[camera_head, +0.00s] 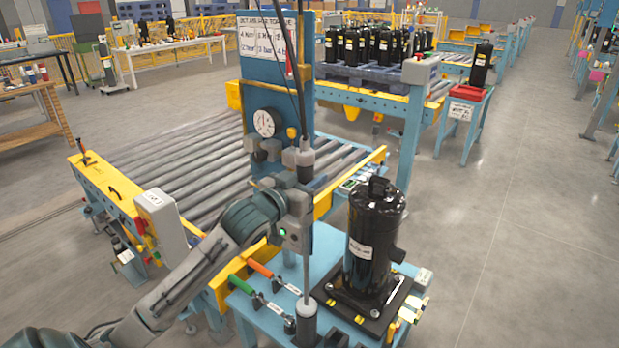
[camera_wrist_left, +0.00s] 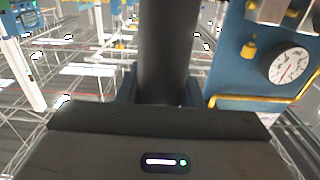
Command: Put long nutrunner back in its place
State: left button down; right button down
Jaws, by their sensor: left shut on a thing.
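My left gripper (camera_head: 299,208) comes in from the left above the front blue table and is shut on the long nutrunner. The long nutrunner (camera_head: 306,262) is a thin upright tool hanging from dark cables, with its slim shaft running down below my gripper. Its lower end meets a dark grey cylinder (camera_head: 306,326) at the table's front; I cannot tell whether the shaft is in it or in front of it. In the left wrist view the nutrunner's dark round body (camera_wrist_left: 166,50) stands between my fingers. My right gripper is not in view.
A black compressor (camera_head: 374,240) stands on a dark plate just right of the nutrunner. Green-handled (camera_head: 241,285) and orange-handled (camera_head: 260,268) tools lie left of it. A blue post with a gauge (camera_head: 264,123) rises behind. A roller conveyor (camera_head: 180,160) lies to the left.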

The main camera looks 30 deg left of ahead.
pick_arm(q)
jog(key=c, duration=0.9)
grip_release()
jog(key=shift+s+d, duration=0.1)
jog(key=shift+f, duration=0.2)
jog(key=s+p, duration=0.5)
jog(key=s, duration=0.5)
jog(key=shift+s+a+r, duration=0.15)
jog(key=shift+s+a, duration=0.25)
